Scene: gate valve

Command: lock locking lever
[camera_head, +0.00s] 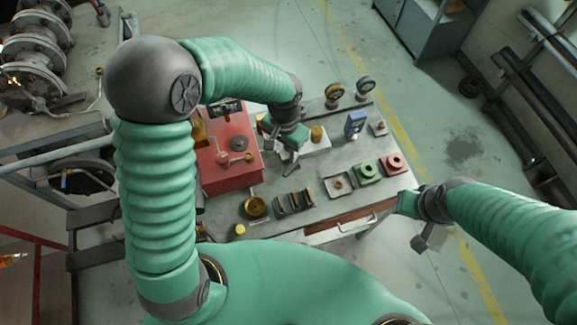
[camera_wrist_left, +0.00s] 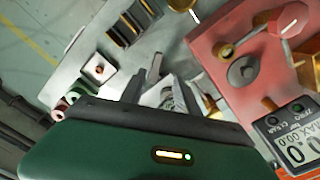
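My left gripper (camera_head: 284,153) reaches down over the middle of the workbench (camera_head: 318,232), just right of the red box (camera_head: 228,150). In the left wrist view its grey fingers (camera_wrist_left: 168,82) stand apart over a pale block with small print (camera_wrist_left: 166,96). A small dark grey lever-like piece (camera_head: 291,171) lies just below the gripper in the head view. I cannot tell whether it is the locking lever, or whether the gripper touches it. My right gripper (camera_head: 414,224) hangs off the bench's right end, touching nothing visible; its finger gap is unclear.
The red box with a round knob also shows in the left wrist view (camera_wrist_left: 225,88). A green part (camera_head: 366,173) and a red ring part (camera_head: 393,163) sit on the bench's right. Gauges (camera_head: 334,91) stand at the back.

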